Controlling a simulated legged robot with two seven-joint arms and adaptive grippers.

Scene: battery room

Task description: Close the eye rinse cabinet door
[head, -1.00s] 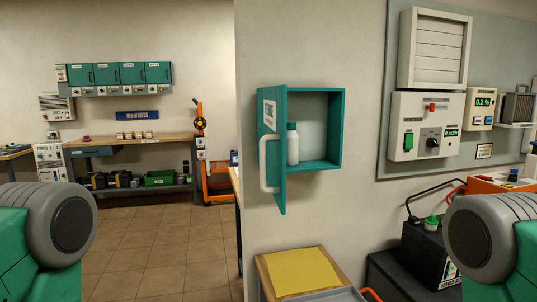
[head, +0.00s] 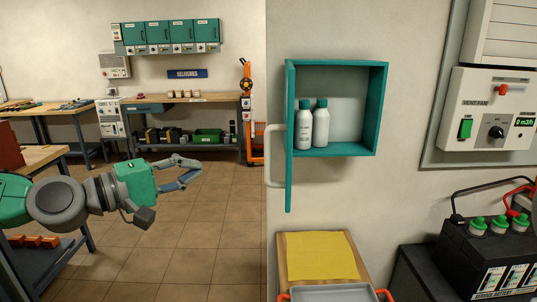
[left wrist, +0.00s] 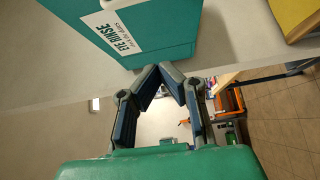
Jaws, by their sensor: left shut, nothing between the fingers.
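The teal eye rinse cabinet (head: 382,110) hangs on the wall in the head view, with two white bottles (head: 312,125) inside. Its door (head: 289,185) stands open, seen nearly edge-on at the cabinet's left side. The pale handle (head: 268,155) sticks out to the left of the door. My left gripper (head: 199,170) is shut and empty, left of the handle and apart from it in the picture. In the left wrist view the shut fingertips (left wrist: 172,70) appear just below the door's labelled face (left wrist: 120,25); I cannot tell the exact gap. My right gripper is out of view.
A yellow-topped stand (head: 320,255) is below the cabinet. A black battery (head: 480,260) with cables stands at lower right, below a vent fan panel (head: 490,110). A table (head: 45,160) is at the left. Open tiled floor (head: 190,250) lies behind my left arm.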

